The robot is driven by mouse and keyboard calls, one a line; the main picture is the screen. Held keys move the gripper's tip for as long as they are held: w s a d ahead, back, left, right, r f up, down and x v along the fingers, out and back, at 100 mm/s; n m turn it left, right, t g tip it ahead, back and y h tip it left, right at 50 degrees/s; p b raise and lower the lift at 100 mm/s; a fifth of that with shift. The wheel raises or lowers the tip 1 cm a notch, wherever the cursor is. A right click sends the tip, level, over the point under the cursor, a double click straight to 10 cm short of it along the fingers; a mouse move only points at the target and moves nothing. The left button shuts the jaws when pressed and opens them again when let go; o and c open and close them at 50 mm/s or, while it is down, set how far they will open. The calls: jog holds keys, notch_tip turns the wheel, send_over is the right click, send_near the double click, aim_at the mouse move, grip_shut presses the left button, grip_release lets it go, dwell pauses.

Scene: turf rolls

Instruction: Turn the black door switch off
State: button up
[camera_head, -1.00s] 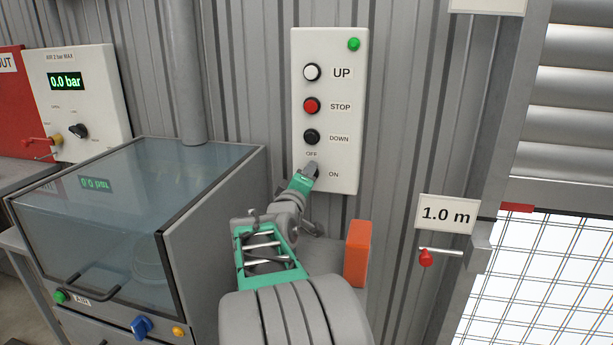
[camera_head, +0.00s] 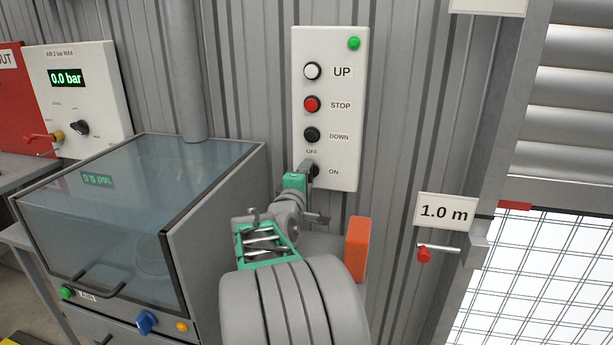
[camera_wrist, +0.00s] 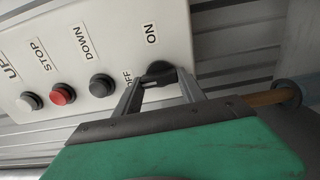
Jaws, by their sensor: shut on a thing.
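The black door switch (camera_head: 314,170) is a small rotary knob at the bottom of the white door control panel (camera_head: 347,100), between the OFF and ON labels. My gripper (camera_head: 303,172) is at the knob, and its fingers partly hide it in the head view. In the wrist view my gripper (camera_wrist: 160,84) has its two fingers on either side of the black knob (camera_wrist: 160,70), shut on it. A pale mark shows on the knob's near side. The exact pointing of the knob is hard to tell. A green lamp (camera_head: 354,43) at the panel's top is lit.
Above the switch are the white UP button (camera_head: 313,71), red STOP button (camera_head: 312,104) and black DOWN button (camera_head: 312,135). A glass-lidded cabinet (camera_head: 135,215) stands left of my arm. An orange block (camera_head: 356,249) and a 1.0 m sign (camera_head: 445,212) are to the right.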

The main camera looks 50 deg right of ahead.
jog(key=shift+f, duration=0.1)
jog(key=o, duration=1.4)
jog(key=shift+c, duration=0.2)
jog(key=v, duration=0.8)
jog(key=shift+b, duration=0.3)
